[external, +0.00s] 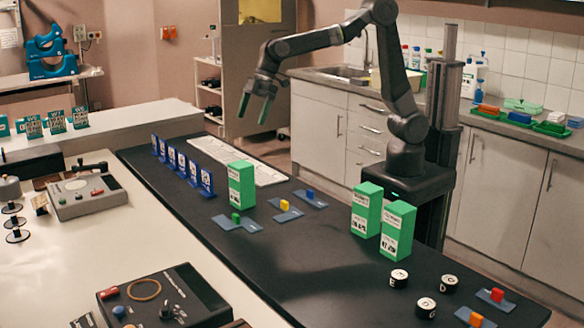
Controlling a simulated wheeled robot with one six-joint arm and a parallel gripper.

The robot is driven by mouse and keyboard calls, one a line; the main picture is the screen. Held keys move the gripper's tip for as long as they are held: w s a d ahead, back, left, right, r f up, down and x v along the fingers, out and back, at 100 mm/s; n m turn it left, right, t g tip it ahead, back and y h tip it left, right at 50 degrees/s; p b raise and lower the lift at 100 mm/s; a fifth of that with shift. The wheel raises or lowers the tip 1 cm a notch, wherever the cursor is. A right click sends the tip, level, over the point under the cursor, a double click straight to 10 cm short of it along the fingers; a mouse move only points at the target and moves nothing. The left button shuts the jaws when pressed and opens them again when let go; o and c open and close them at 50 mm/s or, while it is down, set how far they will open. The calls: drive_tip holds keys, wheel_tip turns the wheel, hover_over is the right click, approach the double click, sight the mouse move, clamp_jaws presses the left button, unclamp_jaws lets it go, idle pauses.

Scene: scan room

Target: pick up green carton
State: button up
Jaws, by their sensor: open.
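Three green cartons with white labels stand upright on the black table. One green carton (241,184) stands left of centre, behind a blue plate with a green block. Two more, a rear carton (366,209) and a front carton (397,230), stand close together at the right, near my base. My gripper (254,108) is open and empty, pointing down. It hangs well above the table's far side in the picture, above and apart from the left carton. None of the cartons is touched.
Blue card stands (181,164) line the table's left part beside a white keyboard (237,161). Blue plates with coloured blocks (285,210) lie in the middle. Black round tins (399,278) sit front right. A control box (165,300) stands front left. The table's centre front is clear.

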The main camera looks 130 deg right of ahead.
drive_tip(key=s+d, duration=0.2)
drive_tip(key=d, duration=0.1)
approach(242, 164)
drive_tip(key=shift+m+g, duration=0.3)
drive_tip(key=shift+g, duration=0.1)
drive_tip(key=x, duration=0.2)
drive_tip(key=p+x, duration=0.1)
drive_tip(key=x, duration=0.1)
drive_tip(key=shift+w+a, duration=0.1)
drive_tip(key=shift+w, duration=0.35)
drive_tip(key=shift+p+x, duration=1.05)
drive_tip(key=shift+x, duration=2.25)
drive_tip(key=shift+d, duration=0.2)
